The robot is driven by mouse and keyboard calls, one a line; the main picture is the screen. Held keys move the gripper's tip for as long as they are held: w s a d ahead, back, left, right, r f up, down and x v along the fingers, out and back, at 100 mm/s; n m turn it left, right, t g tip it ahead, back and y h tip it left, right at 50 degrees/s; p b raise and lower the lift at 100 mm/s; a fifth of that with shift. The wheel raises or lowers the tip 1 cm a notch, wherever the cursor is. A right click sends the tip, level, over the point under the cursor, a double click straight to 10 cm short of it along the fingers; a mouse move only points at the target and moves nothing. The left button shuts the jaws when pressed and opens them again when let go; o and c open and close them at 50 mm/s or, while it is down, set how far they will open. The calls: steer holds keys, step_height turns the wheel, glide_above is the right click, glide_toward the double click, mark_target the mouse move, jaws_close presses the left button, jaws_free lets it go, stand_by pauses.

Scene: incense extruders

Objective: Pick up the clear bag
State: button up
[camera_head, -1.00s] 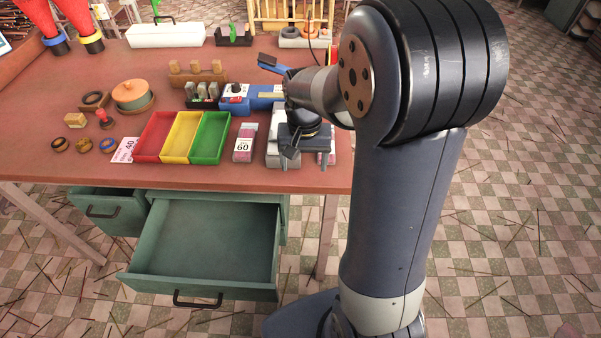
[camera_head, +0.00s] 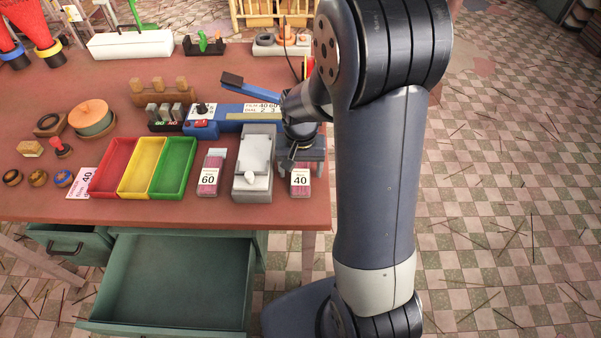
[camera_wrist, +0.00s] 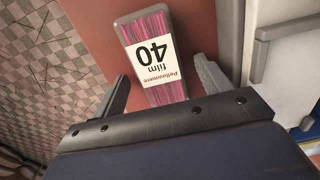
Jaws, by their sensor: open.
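A clear bag of pink sticks with a white label reading 40 (camera_head: 300,182) lies at the right end of the table near the front edge. In the wrist view this bag (camera_wrist: 157,88) shows its "film 40" label upside down. My gripper (camera_wrist: 163,85) is open, with one finger on each side of the bag's near part and gaps to both. In the head view my gripper (camera_head: 299,157) is just behind and above the bag. A second bag, labelled 60 (camera_head: 209,178), lies left of the grey device.
A grey device (camera_head: 253,178) stands close to the left of the 40 bag. Red (camera_head: 108,172), yellow and green trays lie further left. A blue sealer-like machine (camera_head: 235,115) stands behind. An open green drawer (camera_head: 165,282) juts out below the table.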

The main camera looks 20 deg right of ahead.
steer(key=shift+c, duration=0.2)
steer(key=c, duration=1.1)
steer(key=shift+o, duration=0.2)
steer(key=shift+r, duration=0.1)
